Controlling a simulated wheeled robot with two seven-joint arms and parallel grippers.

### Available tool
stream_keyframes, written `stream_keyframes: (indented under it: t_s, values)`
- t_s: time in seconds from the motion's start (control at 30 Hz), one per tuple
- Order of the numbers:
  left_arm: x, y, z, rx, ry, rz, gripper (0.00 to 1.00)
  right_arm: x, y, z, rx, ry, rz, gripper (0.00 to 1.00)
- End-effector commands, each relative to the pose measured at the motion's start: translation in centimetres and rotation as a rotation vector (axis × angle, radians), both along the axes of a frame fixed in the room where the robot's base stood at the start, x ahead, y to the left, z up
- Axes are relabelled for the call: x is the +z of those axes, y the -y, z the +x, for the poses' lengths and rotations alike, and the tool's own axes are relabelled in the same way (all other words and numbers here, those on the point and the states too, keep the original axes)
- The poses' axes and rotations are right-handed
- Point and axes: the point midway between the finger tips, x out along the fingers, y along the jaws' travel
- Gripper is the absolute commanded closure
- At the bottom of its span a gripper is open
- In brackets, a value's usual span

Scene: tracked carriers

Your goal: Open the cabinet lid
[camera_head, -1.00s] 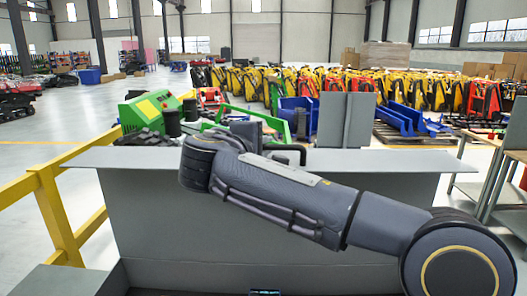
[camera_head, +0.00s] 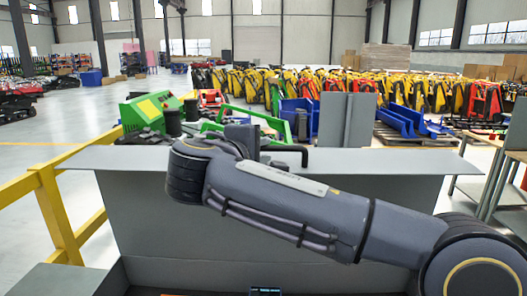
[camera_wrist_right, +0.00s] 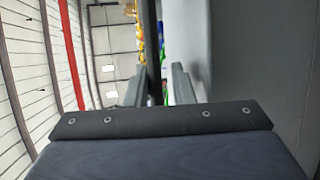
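The grey cabinet (camera_head: 75,280) stands in front of me at the bottom of the head view, partly cut off. Its wide grey lid panel (camera_head: 150,225) stands raised, with a flange (camera_head: 110,158) along the top. My right arm crosses in front of the panel, and its wrist hides part of the top edge. My right gripper (camera_head: 272,143) is at the top edge, mostly behind the wrist. In the right wrist view its two fingers (camera_wrist_right: 158,88) are apart, with a dark upright bar (camera_wrist_right: 150,45) showing between them. I cannot tell whether they touch it. My left gripper is out of view.
A yellow railing (camera_head: 55,210) runs along the left. A green machine (camera_head: 150,108) and blue bins (camera_head: 400,118) stand behind the cabinet. A grey workbench (camera_head: 490,190) is at the right. Open floor (camera_head: 60,130) lies at the far left.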

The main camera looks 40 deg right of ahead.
Motion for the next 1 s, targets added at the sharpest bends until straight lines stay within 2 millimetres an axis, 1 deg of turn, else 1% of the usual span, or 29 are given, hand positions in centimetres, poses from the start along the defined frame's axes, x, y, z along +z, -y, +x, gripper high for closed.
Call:
stream_keyframes:
  t_s: [0.03, 0.2, 0.3, 0.4, 0.53, 1.0]
  values:
    - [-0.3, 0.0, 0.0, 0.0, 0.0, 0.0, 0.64, 0.0, -0.8, -0.3, 0.006, 0.001, 0.0, 0.78]
    - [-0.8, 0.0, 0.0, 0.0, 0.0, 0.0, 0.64, 0.6, -3.5, -1.6, 0.007, 0.002, 0.001, 0.78]
    - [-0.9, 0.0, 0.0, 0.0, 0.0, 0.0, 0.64, 0.9, -4.8, -2.3, 0.005, 0.001, 0.0, 0.78]
    - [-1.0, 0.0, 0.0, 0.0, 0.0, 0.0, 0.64, 1.1, -5.6, -2.7, 0.005, 0.001, 0.0, 0.78]
    - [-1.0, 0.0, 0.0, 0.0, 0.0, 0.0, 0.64, 1.3, -6.0, -3.0, 0.001, 0.0, 0.0, 0.78]
    - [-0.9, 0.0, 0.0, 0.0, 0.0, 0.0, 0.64, 1.3, -6.0, -3.0, 0.001, 0.0, 0.0, 0.78]
